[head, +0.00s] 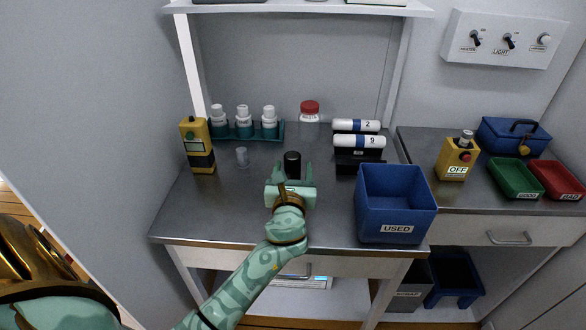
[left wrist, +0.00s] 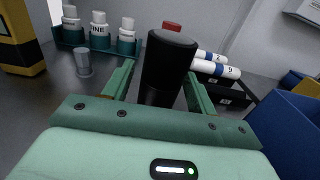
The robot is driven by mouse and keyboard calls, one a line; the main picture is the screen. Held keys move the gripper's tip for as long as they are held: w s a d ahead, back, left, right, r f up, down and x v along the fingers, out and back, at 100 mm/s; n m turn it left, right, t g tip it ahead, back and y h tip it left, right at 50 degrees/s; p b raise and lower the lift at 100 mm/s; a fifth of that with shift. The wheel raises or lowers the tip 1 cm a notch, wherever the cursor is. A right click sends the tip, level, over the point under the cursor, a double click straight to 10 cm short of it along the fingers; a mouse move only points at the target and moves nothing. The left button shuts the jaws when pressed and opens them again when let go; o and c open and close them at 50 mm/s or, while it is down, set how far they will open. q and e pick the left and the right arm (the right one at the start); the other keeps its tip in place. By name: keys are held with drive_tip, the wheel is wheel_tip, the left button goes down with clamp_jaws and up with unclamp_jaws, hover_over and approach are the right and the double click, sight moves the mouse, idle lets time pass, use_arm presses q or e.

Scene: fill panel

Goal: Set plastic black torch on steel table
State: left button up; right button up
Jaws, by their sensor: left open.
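The black torch (head: 292,163) stands upright on the steel table (head: 220,207). My left gripper (head: 293,177) is at the torch from the front, low over the table. In the left wrist view the torch (left wrist: 168,62) stands between the two green fingers (left wrist: 158,88), which are open with a gap to it on either side. The torch's lower end is partly hidden by the gripper. My right gripper is not in view.
A blue USED bin (head: 395,205) stands right of the gripper. A rack (head: 358,161) with white cylinders is behind it. A small grey cylinder (head: 242,157), a yellow device (head: 197,146) and a bottle rack (head: 245,131) are left. The table's front left is clear.

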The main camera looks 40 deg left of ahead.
use_arm(q)
drive_tip(key=p+v, duration=0.1)
drive_tip(key=v, duration=1)
drive_tip(key=shift+s+d, duration=0.1)
drive_tip(key=shift+s, duration=0.05)
